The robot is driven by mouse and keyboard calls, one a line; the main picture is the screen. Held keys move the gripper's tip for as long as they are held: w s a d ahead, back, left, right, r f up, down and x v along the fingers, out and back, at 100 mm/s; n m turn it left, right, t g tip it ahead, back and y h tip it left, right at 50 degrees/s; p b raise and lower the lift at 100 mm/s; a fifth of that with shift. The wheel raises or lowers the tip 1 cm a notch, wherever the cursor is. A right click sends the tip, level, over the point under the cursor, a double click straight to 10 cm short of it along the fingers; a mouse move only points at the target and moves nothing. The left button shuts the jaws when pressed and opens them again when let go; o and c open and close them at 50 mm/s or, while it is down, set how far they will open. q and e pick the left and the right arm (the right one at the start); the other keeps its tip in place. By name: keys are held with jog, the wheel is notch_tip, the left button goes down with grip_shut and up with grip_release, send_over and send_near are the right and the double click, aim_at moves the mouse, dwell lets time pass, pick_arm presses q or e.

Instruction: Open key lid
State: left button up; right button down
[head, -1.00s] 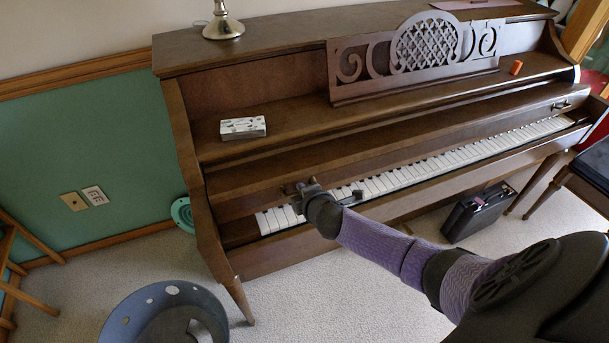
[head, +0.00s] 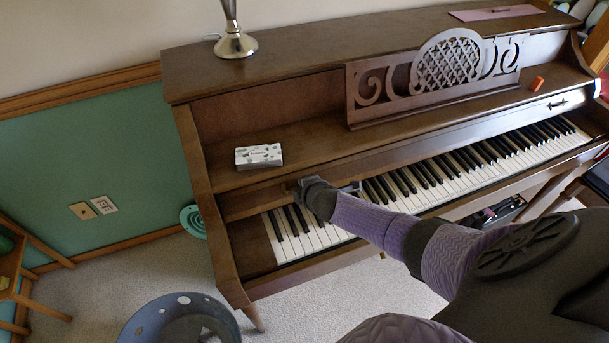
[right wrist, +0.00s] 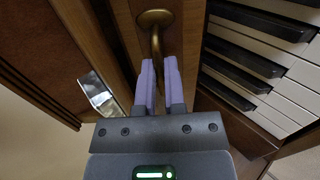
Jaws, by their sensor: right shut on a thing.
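The brown wooden key lid (head: 440,142) of the upright piano is raised and pushed back, a narrow strip above the keys. Black and white keys (head: 325,235) show along the keyboard. My right gripper (head: 298,190) is at the lid's left end. In the right wrist view its purple fingers (right wrist: 160,75) are shut on a brass handle (right wrist: 156,28) on the lid. The lid's other handle (head: 557,103) is free at the right end. My right arm hides part of the keyboard. My left gripper is not in view.
A small patterned box (head: 258,155) sits on the shelf above the lid, and an orange object (head: 537,84) at its right. A carved music rack (head: 400,105) stands there. A metal lamp base (head: 236,44) is on top. A round bin (head: 150,318) stands on the carpet.

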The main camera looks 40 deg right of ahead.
dwell(0.3)
jog(key=c, duration=0.7)
grip_release()
jog(key=shift+c, duration=0.2)
jog(key=p+v, duration=0.6)
jog(key=v, duration=0.4)
